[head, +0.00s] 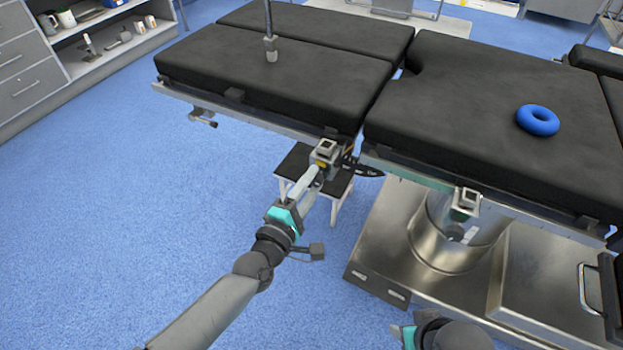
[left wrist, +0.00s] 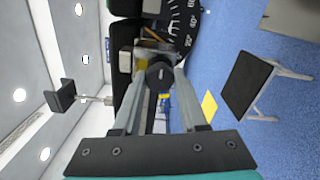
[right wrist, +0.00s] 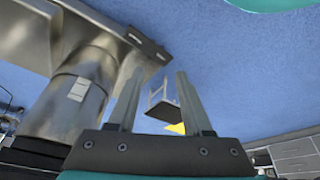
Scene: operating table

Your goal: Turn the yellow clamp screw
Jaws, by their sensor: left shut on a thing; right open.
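A clamp (head: 326,148) with a small yellow part (head: 321,163) sits on the table's side rail, in the middle of the head view. My left gripper (head: 317,174) reaches up to it from below left, its fingers at the yellow part. In the left wrist view a dark round knob (left wrist: 160,75) lies between the fingertips, and the left gripper (left wrist: 161,82) is shut on it. The fingers hide part of the screw in the head view. My right gripper (right wrist: 158,78) is open and empty, with only its wrist part at the bottom of the head view.
The black-padded operating table (head: 270,75) bears a blue ring (head: 538,120). A second clamp (head: 466,200) sits farther right on the rail. A step stool (head: 298,165) stands behind the left gripper. Blue floor (head: 120,210) is free at left; a metal base (head: 440,280) stands at right.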

